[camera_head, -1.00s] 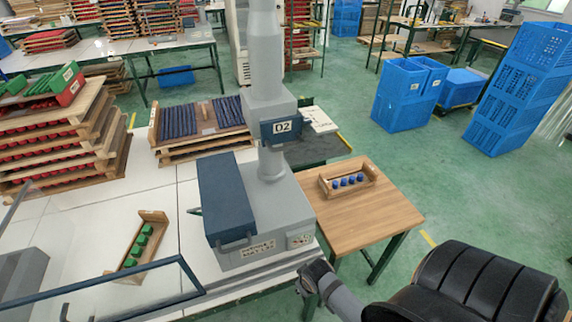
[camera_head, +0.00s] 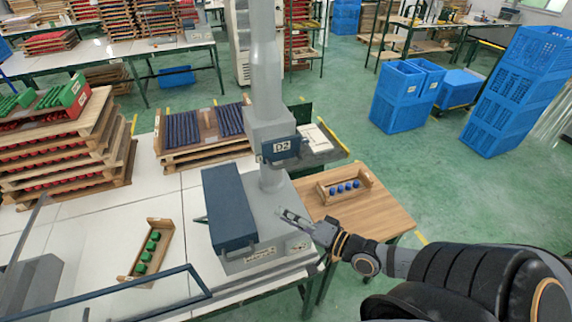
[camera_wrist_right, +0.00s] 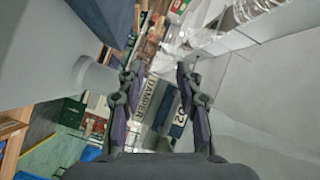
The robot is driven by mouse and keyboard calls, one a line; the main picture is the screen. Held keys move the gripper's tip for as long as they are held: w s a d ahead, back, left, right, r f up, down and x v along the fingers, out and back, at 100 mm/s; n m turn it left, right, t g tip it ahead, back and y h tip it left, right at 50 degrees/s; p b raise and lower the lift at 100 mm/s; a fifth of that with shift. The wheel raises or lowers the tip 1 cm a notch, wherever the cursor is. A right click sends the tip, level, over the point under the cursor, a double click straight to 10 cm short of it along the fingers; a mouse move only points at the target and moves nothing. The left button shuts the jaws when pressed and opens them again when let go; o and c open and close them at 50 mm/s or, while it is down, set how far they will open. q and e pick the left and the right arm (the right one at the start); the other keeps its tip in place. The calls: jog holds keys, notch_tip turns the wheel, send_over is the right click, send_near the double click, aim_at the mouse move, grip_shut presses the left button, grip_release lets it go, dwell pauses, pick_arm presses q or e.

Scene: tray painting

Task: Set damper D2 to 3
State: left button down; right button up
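The damper D2 (camera_head: 281,148) is a dark blue plate labelled "D2" on the grey vertical duct (camera_head: 266,65) in the head view. In the wrist view the blue D2 plate (camera_wrist_right: 178,128) shows between and beyond my fingers, beside a white "DAMPER" sign (camera_wrist_right: 146,98). Any pointer or setting marks are too small to read. My right gripper (camera_head: 284,214) is below the D2 plate, in front of the duct's grey base, apart from the plate. In the wrist view my right gripper (camera_wrist_right: 158,74) has its two fingers apart with nothing held. My left gripper is not visible.
A dark blue-fronted grey machine (camera_head: 229,208) stands under the duct. A wooden table (camera_head: 360,217) with a wooden holder (camera_head: 344,186) of blue pieces is to its right. A wooden holder with green pieces (camera_head: 149,250) and stacked trays lie on the white table to the left.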

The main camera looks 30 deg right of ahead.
aim_at(286, 165)
jog(key=w+d+r+m+t+h, duration=0.1)
jog(key=d+r+m+t+h, duration=0.35)
jog(key=d, duration=0.45)
jog(key=shift+m+g+y, duration=0.25)
jog(key=shift+m+y, duration=0.4)
jog(key=shift+m, duration=0.1)
jog(key=b+x, duration=0.1)
jog(key=x, duration=0.2)
jog(key=b+x, duration=0.2)
jog(key=x, duration=0.2)
jog(key=b+x, duration=0.1)
jog(key=x, duration=0.2)
jog(key=shift+w+a+r+b, duration=0.2)
jog(key=shift+a+b, duration=0.15)
jog(key=shift+a, duration=0.05)
grip_shut()
